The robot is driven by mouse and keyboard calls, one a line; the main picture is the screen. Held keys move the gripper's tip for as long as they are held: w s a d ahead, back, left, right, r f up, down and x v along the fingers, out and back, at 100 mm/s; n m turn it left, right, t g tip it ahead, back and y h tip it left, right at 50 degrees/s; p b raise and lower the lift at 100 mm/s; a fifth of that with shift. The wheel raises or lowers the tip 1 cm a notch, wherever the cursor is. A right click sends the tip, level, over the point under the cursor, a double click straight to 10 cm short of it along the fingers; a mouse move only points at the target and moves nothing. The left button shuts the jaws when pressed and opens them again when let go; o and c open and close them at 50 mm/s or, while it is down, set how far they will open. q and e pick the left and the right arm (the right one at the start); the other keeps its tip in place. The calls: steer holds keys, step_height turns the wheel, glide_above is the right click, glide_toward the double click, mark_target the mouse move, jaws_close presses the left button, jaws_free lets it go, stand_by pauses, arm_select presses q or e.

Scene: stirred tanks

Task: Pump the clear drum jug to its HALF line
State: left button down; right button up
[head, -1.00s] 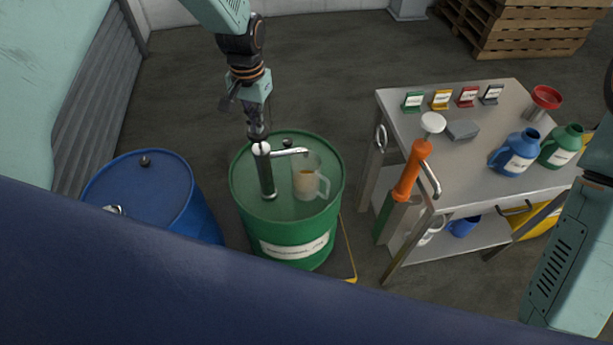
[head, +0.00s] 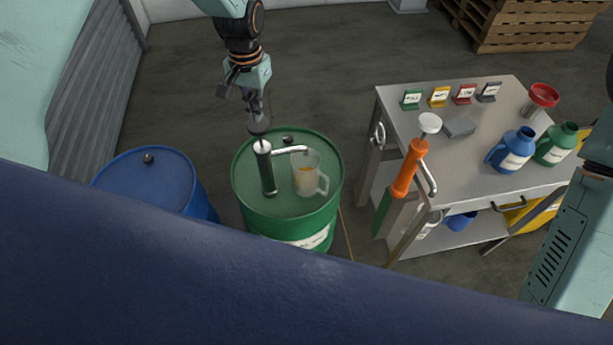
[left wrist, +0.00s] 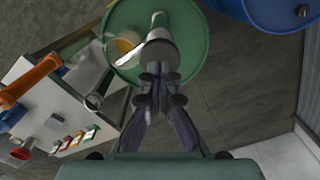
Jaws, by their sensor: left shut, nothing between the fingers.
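The green drum (head: 252,207) stands in the middle with a dark hand pump (head: 266,172) upright on its lid. The pump's metal spout (head: 290,150) points right over the clear jug (head: 308,183). The jug holds some amber liquid; its lines are too small to read. My left gripper (head: 258,117) is shut and empty, pointing down at the pump's grey top knob. In the left wrist view the fingertips (left wrist: 161,82) are just over or on the knob (left wrist: 161,53); I cannot tell if they touch. The jug also shows there (left wrist: 127,42). My right gripper is out of view.
A blue drum (head: 150,180) stands at left. A steel table (head: 470,170) at right bears blue (head: 512,152) and green (head: 556,145) jugs, a red funnel (head: 543,96) and several small cards. An orange pump (head: 408,170) stands at its near left side. A pallet stack (head: 530,22) is behind.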

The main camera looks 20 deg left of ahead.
arm_select(q)
steer(key=shift+f+b, duration=0.75)
steer(key=shift+f, duration=0.45)
steer(key=shift+r+p, duration=0.85)
steer(key=shift+r, duration=0.45)
steer(key=shift+s, duration=0.1)
steer(key=shift+f, duration=0.1)
steer(key=shift+r, duration=2.5)
